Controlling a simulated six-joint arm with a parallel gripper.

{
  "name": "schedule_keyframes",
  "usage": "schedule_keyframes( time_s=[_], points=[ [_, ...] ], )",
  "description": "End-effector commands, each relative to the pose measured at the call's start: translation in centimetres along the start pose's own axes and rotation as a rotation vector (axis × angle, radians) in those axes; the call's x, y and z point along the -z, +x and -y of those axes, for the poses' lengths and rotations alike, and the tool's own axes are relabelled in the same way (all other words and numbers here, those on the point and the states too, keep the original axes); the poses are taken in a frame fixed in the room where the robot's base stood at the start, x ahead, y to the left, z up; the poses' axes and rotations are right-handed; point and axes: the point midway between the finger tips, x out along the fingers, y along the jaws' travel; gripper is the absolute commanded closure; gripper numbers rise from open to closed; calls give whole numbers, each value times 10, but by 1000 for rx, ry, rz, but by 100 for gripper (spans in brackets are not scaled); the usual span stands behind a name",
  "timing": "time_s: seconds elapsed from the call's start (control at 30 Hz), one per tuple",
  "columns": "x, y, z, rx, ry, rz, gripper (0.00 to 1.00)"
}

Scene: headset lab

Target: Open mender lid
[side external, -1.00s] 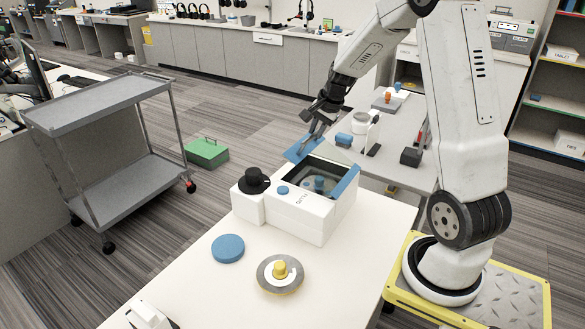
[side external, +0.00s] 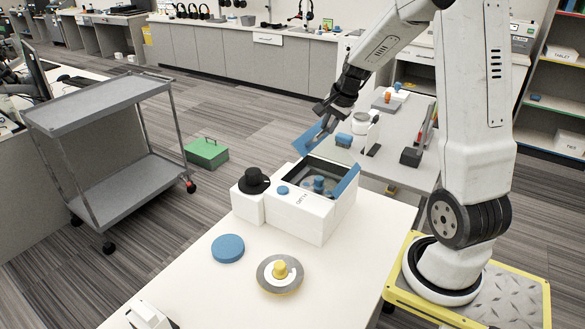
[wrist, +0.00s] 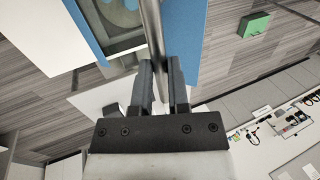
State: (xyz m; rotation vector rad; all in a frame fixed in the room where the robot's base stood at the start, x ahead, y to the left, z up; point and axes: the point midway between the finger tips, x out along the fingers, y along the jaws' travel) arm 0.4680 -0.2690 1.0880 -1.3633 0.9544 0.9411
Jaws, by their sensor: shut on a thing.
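The mender is a white box (side external: 300,222) with a blue-edged opening on top, standing on the white table. Its blue lid (side external: 306,142) is raised at the far left edge and stands tilted, leaving the inside in view with a blue round part (side external: 319,184). My gripper (side external: 327,123) is at the lid's upper side. In the wrist view my gripper (wrist: 160,85) is shut on a grey bar handle (wrist: 152,30) beside the blue lid (wrist: 190,45). How the handle joins the lid is hidden.
A black knob (side external: 254,181) sits on the mender's left side. A blue disc (side external: 228,248) and a grey disc with a yellow knob (side external: 280,274) lie in front on the table. A second grey table (side external: 400,180) with small parts stands behind. A grey cart (side external: 105,110) is at left.

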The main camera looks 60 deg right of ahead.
Motion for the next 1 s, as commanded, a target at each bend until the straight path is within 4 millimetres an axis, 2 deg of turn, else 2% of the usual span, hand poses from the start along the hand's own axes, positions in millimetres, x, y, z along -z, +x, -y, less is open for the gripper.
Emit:
schedule_keyframes(
  time_s=[0.03,0.1,0.13,0.63,1.0],
  points=[
    [-4,8,-12,-31,4,19,70],
    [-4,8,-12,-30,4,20,48],
    [-4,8,-12,-30,4,20,45],
    [-3,-2,-7,-17,2,12,45],
    [-2,-42,-7,-18,2,11,45]
  ],
)
